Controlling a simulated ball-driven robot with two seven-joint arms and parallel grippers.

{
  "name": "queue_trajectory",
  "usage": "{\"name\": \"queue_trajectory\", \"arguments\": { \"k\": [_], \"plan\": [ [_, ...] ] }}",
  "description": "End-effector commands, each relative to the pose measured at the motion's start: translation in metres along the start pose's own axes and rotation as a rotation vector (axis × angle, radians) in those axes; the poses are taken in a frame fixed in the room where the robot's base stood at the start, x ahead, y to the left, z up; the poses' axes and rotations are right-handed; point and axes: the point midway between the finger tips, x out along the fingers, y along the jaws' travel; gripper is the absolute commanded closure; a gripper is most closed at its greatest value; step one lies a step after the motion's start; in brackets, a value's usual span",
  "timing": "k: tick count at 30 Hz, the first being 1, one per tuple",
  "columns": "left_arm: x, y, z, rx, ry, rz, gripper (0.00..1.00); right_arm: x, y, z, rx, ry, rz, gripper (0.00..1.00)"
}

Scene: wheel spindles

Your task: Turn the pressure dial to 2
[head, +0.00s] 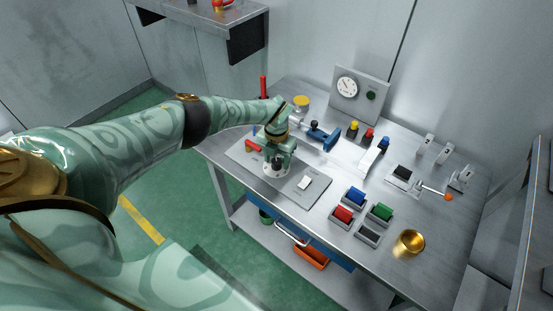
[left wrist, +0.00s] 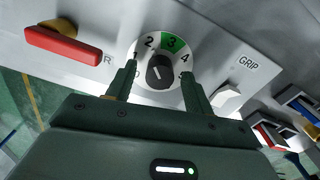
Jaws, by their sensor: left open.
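The pressure dial (left wrist: 143,56) shows in the left wrist view as a round white face with black numbers and a green sector at 3. Its black knob (left wrist: 160,71) stands in the middle and bears a short pale line; I cannot tell for sure which number it marks. My left gripper (left wrist: 161,75) is open, with one finger on each side of the knob and apart from it as far as I can see. In the head view the left gripper (head: 278,163) points down over the bench panel and mostly hides the dial. My right gripper is not in view.
On the same grey panel (head: 309,195), a red handle (left wrist: 65,43) lies left of the dial and a white rocker switch (left wrist: 228,99) right of it. Colored bins (head: 343,215), a brass cup (head: 410,241) and a gauge box (head: 362,105) stand elsewhere on the bench.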

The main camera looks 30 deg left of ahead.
Motion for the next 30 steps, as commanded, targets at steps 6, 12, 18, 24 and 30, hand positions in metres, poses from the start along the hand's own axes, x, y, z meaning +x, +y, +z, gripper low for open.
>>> {"name": "queue_trajectory", "arguments": {
  "k": [6, 12, 18, 24, 30],
  "plan": [
    [-0.059, 0.001, 0.002, 0.001, -0.008, 0.000, 0.48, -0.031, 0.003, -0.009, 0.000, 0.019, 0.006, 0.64],
    [-0.112, 0.001, 0.001, 0.001, -0.007, 0.001, 0.48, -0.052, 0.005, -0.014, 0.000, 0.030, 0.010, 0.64],
    [-0.145, 0.000, 0.001, 0.000, -0.005, 0.000, 0.48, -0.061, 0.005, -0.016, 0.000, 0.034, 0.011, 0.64],
    [-0.156, 0.001, 0.001, 0.000, -0.003, 0.001, 0.48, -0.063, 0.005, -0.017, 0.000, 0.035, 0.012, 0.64],
    [-0.156, 0.001, 0.001, -0.001, -0.002, 0.001, 0.48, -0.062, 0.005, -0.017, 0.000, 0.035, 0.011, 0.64]
  ]
}}
